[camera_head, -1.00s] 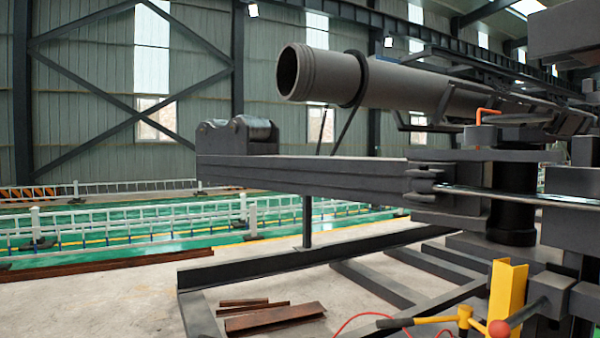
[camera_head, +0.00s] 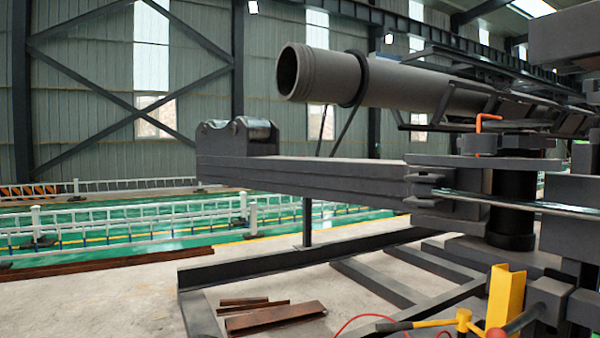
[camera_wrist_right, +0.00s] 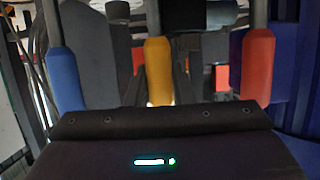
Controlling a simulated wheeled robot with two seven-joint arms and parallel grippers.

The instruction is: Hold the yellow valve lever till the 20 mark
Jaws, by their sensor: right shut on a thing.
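In the right wrist view a yellow valve lever (camera_wrist_right: 158,70) stands upright at the middle, between a blue lever (camera_wrist_right: 64,78) and a red lever (camera_wrist_right: 257,66). My right gripper (camera_wrist_right: 160,108) is shut on the yellow lever. Its dark housing fills the bottom of that view and hides the fingertips and the lever's lower end. No 20 mark or scale can be read in either view. The head view shows neither these levers nor either gripper. My left gripper is out of sight.
A grey pipe (camera_head: 380,84) lies above a long grey boom (camera_head: 300,175) with a roller cradle (camera_head: 238,134) at its left end. A black column (camera_head: 512,205) stands at right. A yellow bracket (camera_head: 506,295) and a black-handled yellow fitting (camera_head: 463,320) are below. Rusty beams (camera_head: 275,318) lie on the floor.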

